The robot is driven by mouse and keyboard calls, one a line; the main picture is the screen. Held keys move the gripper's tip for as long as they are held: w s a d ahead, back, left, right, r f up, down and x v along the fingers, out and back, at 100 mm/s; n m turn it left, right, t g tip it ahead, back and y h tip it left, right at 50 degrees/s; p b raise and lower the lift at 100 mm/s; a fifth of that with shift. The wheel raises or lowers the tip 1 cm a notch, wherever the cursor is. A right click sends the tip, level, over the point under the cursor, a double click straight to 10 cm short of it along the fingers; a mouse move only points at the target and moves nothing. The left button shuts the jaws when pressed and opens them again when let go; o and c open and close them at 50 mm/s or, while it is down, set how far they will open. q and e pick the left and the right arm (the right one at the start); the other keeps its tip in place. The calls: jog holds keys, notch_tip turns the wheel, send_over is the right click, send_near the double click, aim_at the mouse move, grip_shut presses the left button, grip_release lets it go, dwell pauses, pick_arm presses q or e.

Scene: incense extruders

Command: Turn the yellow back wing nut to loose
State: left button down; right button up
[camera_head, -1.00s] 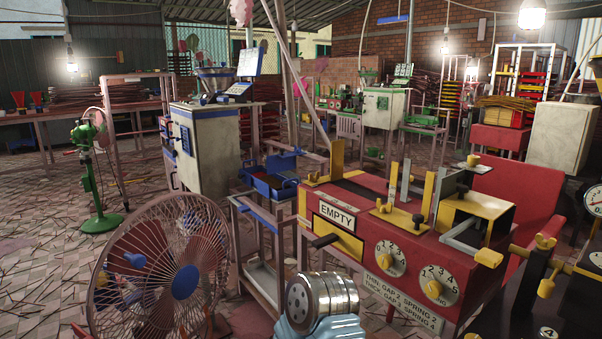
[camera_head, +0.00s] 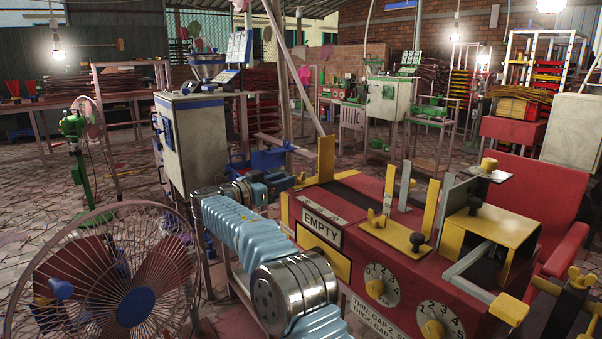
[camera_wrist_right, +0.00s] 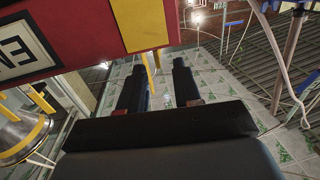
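More yellow wing nuts (camera_head: 580,278) show at the right edge; I cannot tell which one is the back one. My right arm reaches up from the bottom centre, and my right gripper (camera_head: 284,181) is beside the machine's left end, apart from the wing nuts. In the right wrist view its two black fingers (camera_wrist_right: 157,85) are spread with nothing gripped between them. The machine's red and yellow side shows upside down there. My left gripper is not in view.
Yellow and grey upright plates (camera_head: 326,160) and a yellow bracket (camera_head: 485,225) rise from the machine top. A caged fan (camera_head: 137,303) stands at the lower left. A red chair (camera_head: 520,195) is behind the machine. A blue tray stand (camera_head: 262,160) is beyond my gripper.

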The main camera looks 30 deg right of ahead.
aim_at(299, 174)
jog(key=x, duration=0.1)
jog(key=p+x, duration=0.1)
jog(key=x, duration=0.3)
jog(key=shift+s+r+p, duration=0.1)
jog(key=shift+r+p, duration=0.25)
jog(key=shift+r, duration=0.05)
jog(key=shift+d+f, duration=0.15)
jog(key=shift+d, duration=0.45)
jog(key=shift+c, duration=0.3)
grip_shut()
